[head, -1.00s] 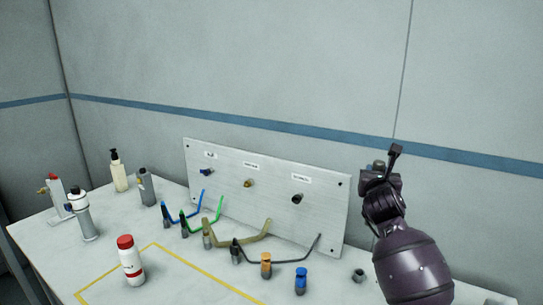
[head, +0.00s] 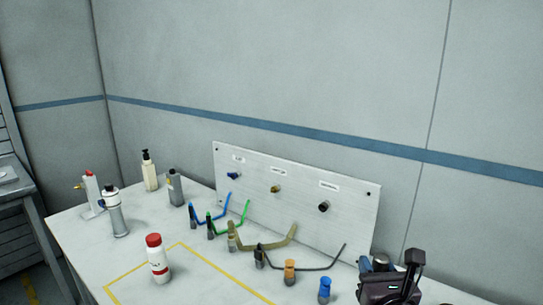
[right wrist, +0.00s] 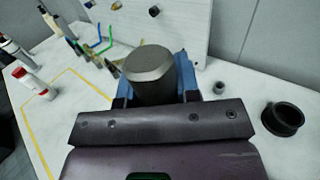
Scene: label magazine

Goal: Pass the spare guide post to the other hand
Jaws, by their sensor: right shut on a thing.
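My right gripper (head: 374,264) is at the lower right of the head view, low in the picture. In the right wrist view its blue-padded fingers (right wrist: 155,88) are shut on a grey cylindrical post (right wrist: 148,72), which I take as the spare guide post. The post's flat end faces up and away from the wrist; its lower part is hidden by the gripper. In the head view only a small grey bit of the post (head: 380,261) shows beside the gripper. My left gripper is in neither view.
A white panel (head: 300,220) with three fittings stands at the table's back. Hooked coloured hoses (head: 240,205), an orange fitting (head: 290,271) and a blue one (head: 325,290) are before it. A red-capped bottle (head: 157,262) stands left. A black ring (right wrist: 284,117) lies right in the wrist view.

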